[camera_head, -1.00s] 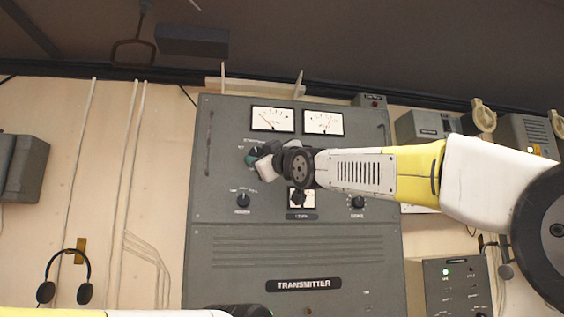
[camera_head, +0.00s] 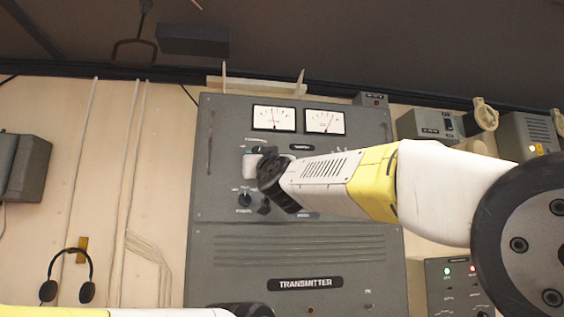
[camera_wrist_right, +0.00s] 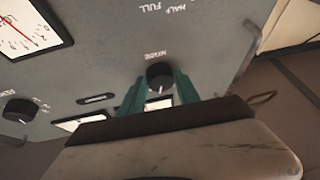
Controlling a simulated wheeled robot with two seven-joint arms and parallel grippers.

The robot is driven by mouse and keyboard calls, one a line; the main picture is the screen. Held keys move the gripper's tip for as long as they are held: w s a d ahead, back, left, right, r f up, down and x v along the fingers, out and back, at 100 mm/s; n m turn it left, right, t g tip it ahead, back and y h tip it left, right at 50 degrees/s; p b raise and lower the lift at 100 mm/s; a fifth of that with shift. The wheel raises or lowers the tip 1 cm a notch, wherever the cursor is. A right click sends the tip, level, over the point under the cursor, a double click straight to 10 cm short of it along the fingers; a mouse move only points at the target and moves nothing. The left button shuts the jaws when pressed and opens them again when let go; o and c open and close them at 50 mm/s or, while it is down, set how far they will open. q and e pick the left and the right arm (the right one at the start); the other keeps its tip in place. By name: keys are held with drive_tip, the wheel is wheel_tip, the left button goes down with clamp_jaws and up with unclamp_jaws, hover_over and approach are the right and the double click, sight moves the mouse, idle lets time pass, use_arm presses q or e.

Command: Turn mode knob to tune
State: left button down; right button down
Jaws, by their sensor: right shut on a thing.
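The grey transmitter panel (camera_head: 318,275) stands upright in front of me. My right gripper (camera_head: 256,152) is at a knob on its upper left, below the left meter. The right wrist view shows this dark round mode knob (camera_wrist_right: 158,73) between the two teal fingers, which are shut on it. The name by the knob is blurred but looks like MODE. A pale pointer line on the knob points toward the gripper's palm in that view. Of my left arm only a forearm part shows at the bottom edge.
Two needle meters (camera_head: 274,118) sit at the panel's top. Another knob (camera_head: 244,199) lies below the gripped one; HALF and FULL markings show in the right wrist view. My right forearm covers the panel's middle right. A headset (camera_head: 67,275) hangs at left.

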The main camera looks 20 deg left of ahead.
drive_tip(key=shift+a+m, duration=0.1)
drive_tip(key=shift+m, duration=0.4)
drive_tip(key=c, duration=0.9)
unclamp_jaws()
drive_tip(key=shift+s, duration=0.1)
drive_tip(key=v, duration=0.7)
drive_tip(key=shift+s+f, duration=0.25)
drive_tip(key=shift+s, duration=0.05)
drive_tip(key=shift+d, duration=0.2)
